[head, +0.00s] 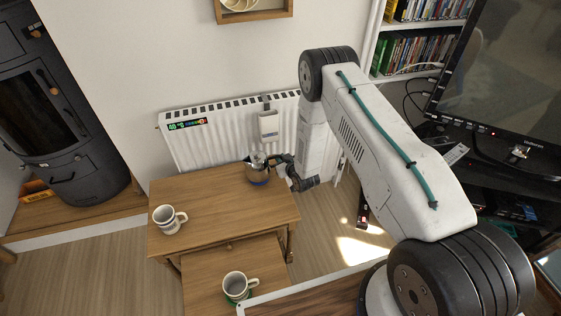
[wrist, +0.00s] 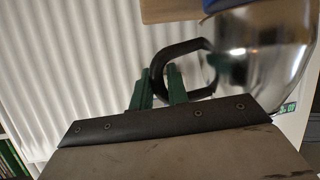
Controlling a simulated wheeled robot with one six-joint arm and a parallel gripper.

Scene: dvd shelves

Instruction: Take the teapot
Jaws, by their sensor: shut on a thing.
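The teapot (head: 258,173) is shiny metal with a blue band at its base. It is at the back right of the small wooden table in the head view; I cannot tell whether it touches the tabletop. In the wrist view its rounded metal body (wrist: 262,50) fills the upper right, and its black loop handle (wrist: 182,48) faces my gripper. My gripper (wrist: 160,88) has green fingers, one on each side of the handle's outer bar, and is shut on it. In the head view the fingertips are hard to make out beside the teapot.
A mug (head: 167,219) stands on the wooden table's (head: 215,200) left side. Another mug (head: 236,286) stands on a lower table in front. A white radiator (head: 215,140) is close behind. A black stove (head: 55,110) is at left, and a television (head: 510,80) at right.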

